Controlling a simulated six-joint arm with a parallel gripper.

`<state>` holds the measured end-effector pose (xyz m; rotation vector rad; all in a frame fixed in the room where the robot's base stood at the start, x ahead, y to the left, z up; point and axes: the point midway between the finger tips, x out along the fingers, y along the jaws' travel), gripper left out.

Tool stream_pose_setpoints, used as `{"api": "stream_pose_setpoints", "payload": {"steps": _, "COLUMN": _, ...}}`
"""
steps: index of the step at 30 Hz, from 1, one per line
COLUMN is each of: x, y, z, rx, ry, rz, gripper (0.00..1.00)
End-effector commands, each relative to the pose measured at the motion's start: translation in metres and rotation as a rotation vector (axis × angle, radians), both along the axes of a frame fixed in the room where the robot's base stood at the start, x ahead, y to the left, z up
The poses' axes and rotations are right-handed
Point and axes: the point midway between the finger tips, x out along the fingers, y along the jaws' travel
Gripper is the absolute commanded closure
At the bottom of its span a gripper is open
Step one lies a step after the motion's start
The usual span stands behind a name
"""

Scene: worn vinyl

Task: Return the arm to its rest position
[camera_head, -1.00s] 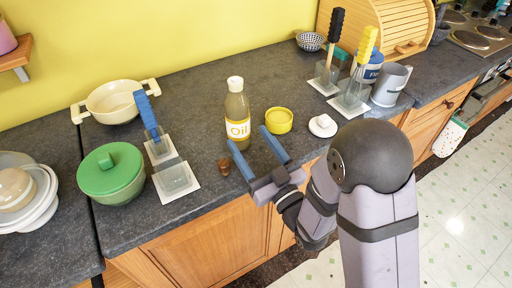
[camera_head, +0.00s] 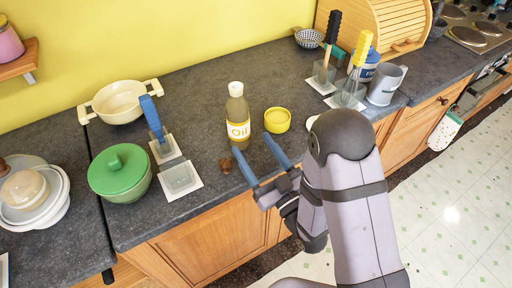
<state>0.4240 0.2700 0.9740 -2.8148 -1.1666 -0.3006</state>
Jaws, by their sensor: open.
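My gripper (camera_head: 262,158) is open and empty, with its two blue fingers apart above the front edge of the counter. Its fingertips point toward the oil bottle (camera_head: 238,118) and the yellow bowl (camera_head: 277,120), which stand upright behind it. A small brown object (camera_head: 226,165) lies on the counter just left of the left finger. My arm comes up from the lower right and hides part of the counter's front edge.
On the left are a green lidded pot (camera_head: 120,172), a cream two-handled pot (camera_head: 122,101), stacked plates (camera_head: 55,205) and a holder with a blue-handled tool (camera_head: 152,118). At the right are a grey mug (camera_head: 385,84) and brushes in holders. The counter's (camera_head: 200,95) middle back is clear.

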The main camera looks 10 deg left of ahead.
Motion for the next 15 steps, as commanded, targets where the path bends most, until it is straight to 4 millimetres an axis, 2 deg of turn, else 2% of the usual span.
{"api": "stream_pose_setpoints", "payload": {"steps": 8, "x": 0.003, "y": -0.001, "z": 0.001, "rx": -0.006, "ry": 0.012, "rz": -0.006, "gripper": 0.37}}
{"api": "stream_pose_setpoints", "payload": {"steps": 11, "x": 0.012, "y": -0.005, "z": 0.001, "rx": -0.024, "ry": 0.046, "rz": -0.024, "gripper": 0.37}}
{"api": "stream_pose_setpoints", "payload": {"steps": 15, "x": 0.034, "y": -0.019, "z": 0.0, "rx": -0.066, "ry": 0.145, "rz": -0.078, "gripper": 0.37}}
